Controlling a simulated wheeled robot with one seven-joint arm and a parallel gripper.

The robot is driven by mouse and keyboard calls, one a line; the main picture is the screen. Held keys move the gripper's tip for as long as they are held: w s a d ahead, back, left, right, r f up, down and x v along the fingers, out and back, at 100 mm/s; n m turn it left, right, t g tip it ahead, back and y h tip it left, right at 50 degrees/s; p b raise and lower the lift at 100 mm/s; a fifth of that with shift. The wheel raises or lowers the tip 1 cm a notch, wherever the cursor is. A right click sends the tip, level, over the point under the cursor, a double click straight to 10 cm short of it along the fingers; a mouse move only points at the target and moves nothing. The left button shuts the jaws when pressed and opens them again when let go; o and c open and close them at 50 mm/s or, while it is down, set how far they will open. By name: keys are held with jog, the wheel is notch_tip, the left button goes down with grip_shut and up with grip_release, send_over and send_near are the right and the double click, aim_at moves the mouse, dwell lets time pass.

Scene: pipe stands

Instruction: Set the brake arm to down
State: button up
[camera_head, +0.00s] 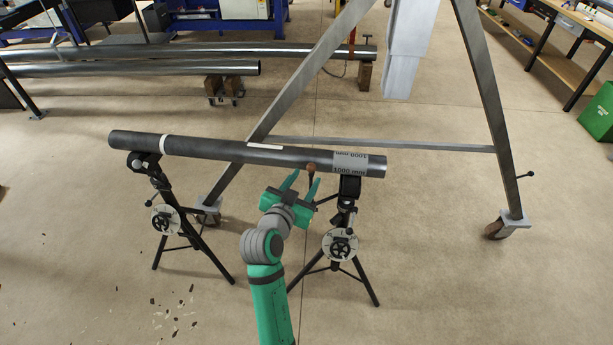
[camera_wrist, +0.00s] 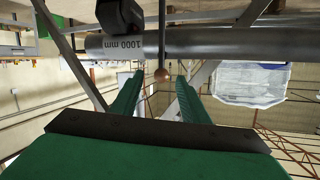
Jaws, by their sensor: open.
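The brake arm (camera_head: 311,169) is a thin rod with a brown ball knob, beside the right pipe stand (camera_head: 341,245). It points up, with the ball at its top end. In the wrist view, which looks upside down, the brake arm (camera_wrist: 161,45) hangs from the top edge and its ball lies between the two finger lines. My gripper (camera_head: 302,182) is open, its green fingers spread just in front of the ball. My gripper also shows in the wrist view (camera_wrist: 158,82). I cannot tell whether a finger touches the ball. The rod's lower end is hidden in the head view.
A dark pipe (camera_head: 225,150) marked 1000 mm lies across the right stand and the left stand (camera_head: 167,217), close behind my fingers. A wheeled metal frame (camera_head: 478,100) stands behind. Other pipes (camera_head: 140,69) lie farther back. Open floor (camera_head: 460,270) is at the right.

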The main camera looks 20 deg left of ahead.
jog(key=shift+s+a, duration=0.1)
jog(key=shift+a, duration=0.05)
jog(key=shift+c, duration=0.8)
jog(key=shift+s+a, duration=0.1)
jog(key=c, duration=0.5)
jog(key=shift+s+m, duration=0.25)
jog(key=shift+m, duration=0.05)
grip_shut()
jog(key=s+r+m+t, duration=0.1)
jog(key=s+r+m, duration=0.1)
jog(key=s+m, duration=1.1)
jog(key=w, duration=0.5)
jog(key=w+f+m, duration=0.1)
jog(key=w, duration=0.4)
jog(key=w+f+m, duration=0.1)
jog(key=w, duration=0.4)
jog(key=shift+w, duration=0.2)
